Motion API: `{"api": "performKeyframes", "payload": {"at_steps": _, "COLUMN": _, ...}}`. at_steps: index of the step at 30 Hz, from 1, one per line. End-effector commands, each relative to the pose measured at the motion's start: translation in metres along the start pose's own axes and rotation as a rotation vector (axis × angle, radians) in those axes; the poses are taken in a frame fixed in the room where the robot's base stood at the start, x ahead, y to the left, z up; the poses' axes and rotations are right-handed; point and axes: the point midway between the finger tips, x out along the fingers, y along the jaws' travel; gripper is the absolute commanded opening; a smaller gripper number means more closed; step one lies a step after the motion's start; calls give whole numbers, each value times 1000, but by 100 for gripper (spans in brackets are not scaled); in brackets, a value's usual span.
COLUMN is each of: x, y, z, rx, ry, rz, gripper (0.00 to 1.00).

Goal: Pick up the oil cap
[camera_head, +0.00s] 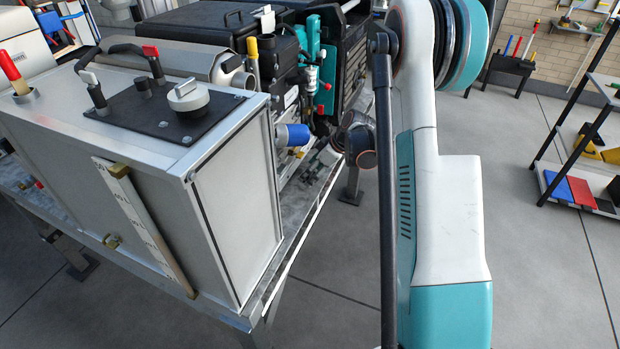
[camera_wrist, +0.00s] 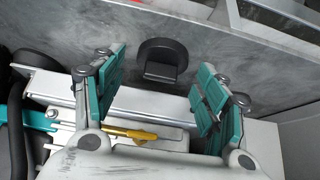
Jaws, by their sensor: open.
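A black round cap (camera_wrist: 162,58) with a raised grip bar, which looks like the oil cap, lies on a grey, stained surface (camera_wrist: 80,30) in the wrist view. My gripper (camera_wrist: 164,68) is open, with one teal-padded finger to each side of the cap in the picture. The fingers look apart from the cap, and nothing is between them in their grip. The height of the fingers over the cap is hard to judge. I cannot make out this cap in the head view, where my arm covers part of the scene.
A metal tank (camera_head: 235,215) with a pale filler cap (camera_head: 187,96) stands on the bench at left. An engine with hoses and fittings (camera_head: 300,70) is behind it. A yellow-handled part (camera_wrist: 128,133) lies below the cap in the wrist view. A shelf (camera_head: 585,185) stands at right.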

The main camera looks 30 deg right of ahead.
Motion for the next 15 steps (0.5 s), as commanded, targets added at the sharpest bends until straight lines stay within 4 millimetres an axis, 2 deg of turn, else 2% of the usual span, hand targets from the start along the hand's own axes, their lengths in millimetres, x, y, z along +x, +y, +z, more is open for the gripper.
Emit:
{"api": "performKeyframes", "payload": {"at_steps": 2, "x": -1, "y": 0, "z": 0, "rx": 0, "ry": 0, "rz": 0, "gripper": 67}}
{"api": "performKeyframes", "payload": {"at_steps": 7, "x": -1, "y": 0, "z": 0, "rx": 0, "ry": 0, "rz": 0, "gripper": 29}}
{"api": "performKeyframes", "payload": {"at_steps": 15, "x": -1, "y": 0, "z": 0, "rx": 0, "ry": 0, "rz": 0, "gripper": 29}}
